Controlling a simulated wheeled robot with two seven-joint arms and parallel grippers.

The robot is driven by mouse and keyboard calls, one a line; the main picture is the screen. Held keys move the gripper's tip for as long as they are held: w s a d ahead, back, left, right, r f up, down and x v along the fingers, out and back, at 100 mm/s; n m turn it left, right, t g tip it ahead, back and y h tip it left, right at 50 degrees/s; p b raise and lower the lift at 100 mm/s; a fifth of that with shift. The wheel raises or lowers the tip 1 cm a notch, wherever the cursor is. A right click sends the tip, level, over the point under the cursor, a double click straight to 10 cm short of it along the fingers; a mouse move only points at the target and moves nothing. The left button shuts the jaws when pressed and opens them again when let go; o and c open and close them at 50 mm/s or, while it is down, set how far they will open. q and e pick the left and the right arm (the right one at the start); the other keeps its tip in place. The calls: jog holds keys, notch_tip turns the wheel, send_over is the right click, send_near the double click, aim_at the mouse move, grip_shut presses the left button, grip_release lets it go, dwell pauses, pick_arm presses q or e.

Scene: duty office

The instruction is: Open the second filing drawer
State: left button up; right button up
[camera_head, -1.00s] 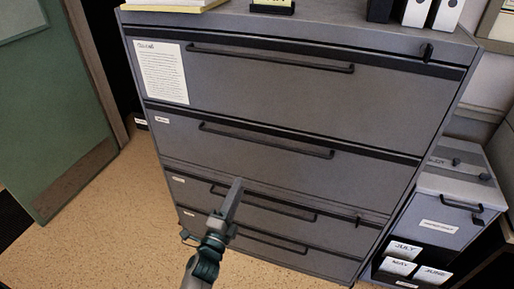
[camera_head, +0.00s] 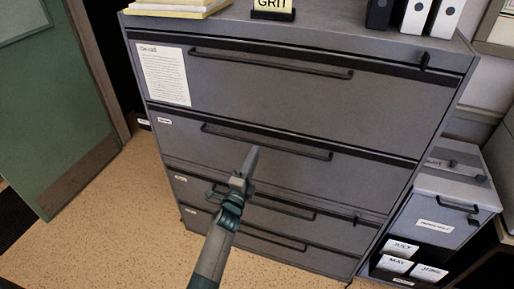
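A grey filing cabinet with several stacked drawers stands in front of me. The second drawer from the top (camera_head: 370,180) looks closed and has a long black bar handle (camera_head: 290,146) and a small white label at its upper left. My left gripper (camera_head: 252,158) is in front of this drawer, its tip a little below the middle of the handle. I cannot tell whether it touches the drawer front. Its fingers overlap in this view, so their opening is hidden. My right gripper is out of view.
The top drawer (camera_head: 300,95) carries a paper sheet (camera_head: 163,75). Yellow-edged papers (camera_head: 180,8), a sign (camera_head: 272,9) and binders (camera_head: 415,15) stand on the cabinet. A smaller grey cabinet (camera_head: 440,215) is at right, a green door (camera_head: 75,110) at left. Floor (camera_head: 100,240) shows at lower left.

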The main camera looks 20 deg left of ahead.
pick_arm(q)
jog(key=shift+w+r, duration=0.2)
jog(key=shift+w, duration=0.7)
jog(key=shift+w+r, duration=0.15)
jog(key=shift+w, duration=0.75)
grip_shut()
